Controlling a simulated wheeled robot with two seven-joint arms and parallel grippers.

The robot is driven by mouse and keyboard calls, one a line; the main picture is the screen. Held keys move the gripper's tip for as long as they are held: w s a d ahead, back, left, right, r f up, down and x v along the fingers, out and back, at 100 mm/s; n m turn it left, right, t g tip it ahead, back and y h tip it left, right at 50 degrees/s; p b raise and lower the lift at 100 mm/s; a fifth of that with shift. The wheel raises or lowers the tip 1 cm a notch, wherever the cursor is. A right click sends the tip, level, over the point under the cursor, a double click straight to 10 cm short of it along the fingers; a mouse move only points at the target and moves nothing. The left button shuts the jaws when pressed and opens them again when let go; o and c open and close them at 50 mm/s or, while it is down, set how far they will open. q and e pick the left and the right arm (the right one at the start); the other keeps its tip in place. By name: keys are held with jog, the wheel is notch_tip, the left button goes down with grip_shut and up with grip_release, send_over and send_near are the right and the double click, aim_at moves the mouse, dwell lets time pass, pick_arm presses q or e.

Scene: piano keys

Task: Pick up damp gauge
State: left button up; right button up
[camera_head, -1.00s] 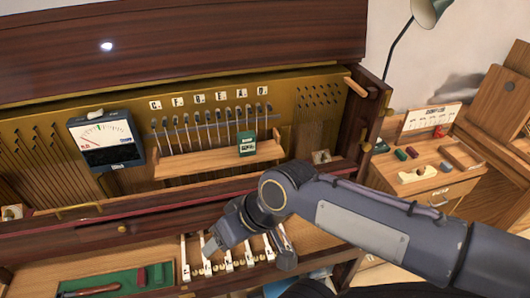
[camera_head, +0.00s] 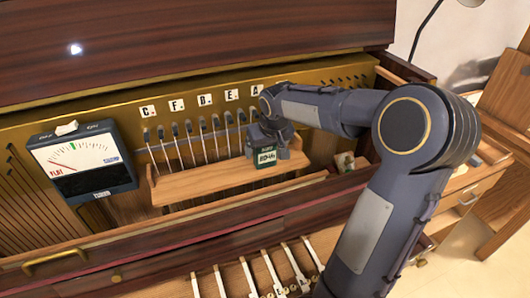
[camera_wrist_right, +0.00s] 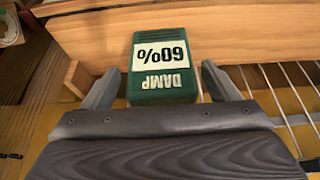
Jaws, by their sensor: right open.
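The damp gauge (camera_head: 265,158) is a small dark green box with a white label, standing on a wooden shelf (camera_head: 205,183) inside the open piano. In the right wrist view the gauge (camera_wrist_right: 161,82) shows upside down, reading "DAMP 60%". My right gripper (camera_head: 270,147) is at the gauge, its arm coming in from the right. In the right wrist view its two open fingers (camera_wrist_right: 155,90) stand on either side of the gauge, with a gap visible at each side. My left gripper is not in view.
A dial meter (camera_head: 82,160) hangs at the left of the piano interior. Lettered tags and thin rods line the back behind the shelf. White keys (camera_head: 288,268) lie below. A wooden side bench (camera_head: 460,190) stands at the right, partly hidden by my arm.

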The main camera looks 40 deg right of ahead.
jog(key=shift+x, duration=1.5)
jog(key=shift+a+r, duration=0.1)
jog(key=shift+a, duration=0.05)
jog(key=c, duration=1.1)
jog(key=shift+r, duration=0.15)
